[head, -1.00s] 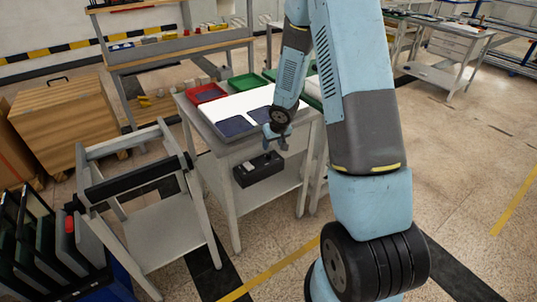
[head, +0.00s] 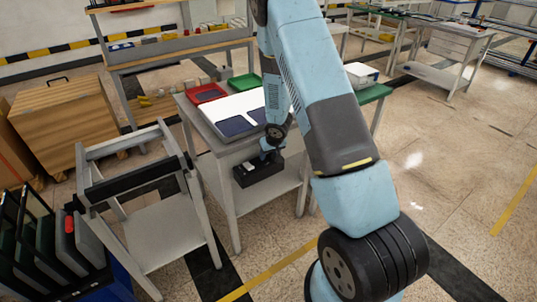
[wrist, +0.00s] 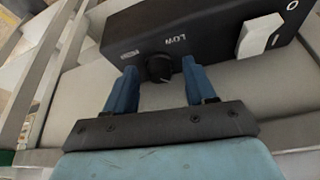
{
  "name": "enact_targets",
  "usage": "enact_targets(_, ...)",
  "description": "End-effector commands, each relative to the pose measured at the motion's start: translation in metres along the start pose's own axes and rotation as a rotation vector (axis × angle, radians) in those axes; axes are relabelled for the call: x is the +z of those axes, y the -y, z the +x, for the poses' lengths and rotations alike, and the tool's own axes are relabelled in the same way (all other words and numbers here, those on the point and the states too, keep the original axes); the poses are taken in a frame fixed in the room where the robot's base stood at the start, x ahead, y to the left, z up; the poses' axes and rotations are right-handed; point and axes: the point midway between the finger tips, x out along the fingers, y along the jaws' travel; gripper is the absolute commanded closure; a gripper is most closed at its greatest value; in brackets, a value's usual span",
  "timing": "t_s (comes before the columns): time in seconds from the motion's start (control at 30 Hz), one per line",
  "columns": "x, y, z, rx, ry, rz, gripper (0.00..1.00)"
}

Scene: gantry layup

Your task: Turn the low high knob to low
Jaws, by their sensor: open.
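The low high knob (wrist: 160,68) is a small round black knob on the front of a black control box (wrist: 205,30), which also shows in the head view (head: 243,177). A white "LOW" label stands just above and right of the knob; another label to its upper left is too small to read surely. A pale tick shows at the knob's lower edge. My gripper (wrist: 157,75) is open, its two blue fingers one on each side of the knob with gaps between. In the head view, my gripper (head: 268,157) is at the box on the table's lower shelf.
A white rocker switch (wrist: 259,35) is on the box, right of the knob. The box sits below a grey table (head: 215,143) holding dark blue sheets, with a table leg (head: 229,205) at left. A grey trolley (head: 165,230) stands to the left.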

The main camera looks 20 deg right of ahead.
Motion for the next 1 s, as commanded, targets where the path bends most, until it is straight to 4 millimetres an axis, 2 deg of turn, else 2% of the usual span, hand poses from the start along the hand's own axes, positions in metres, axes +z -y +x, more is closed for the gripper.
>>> enact_targets(0.17,0.0,-0.0001,-0.0001,0.0,0.0,0.0,0.46)
enact_targets(0.7,0.0001,-0.0003,-0.0001,0.0,0.0,0.001,0.98)
enact_targets(0.73,-0.0009,0.0078,0.0003,-0.001,0.0,-0.002,0.98)
enact_targets(1.0,-0.0001,-0.0001,0.0,-0.004,-0.001,0.0,0.98)
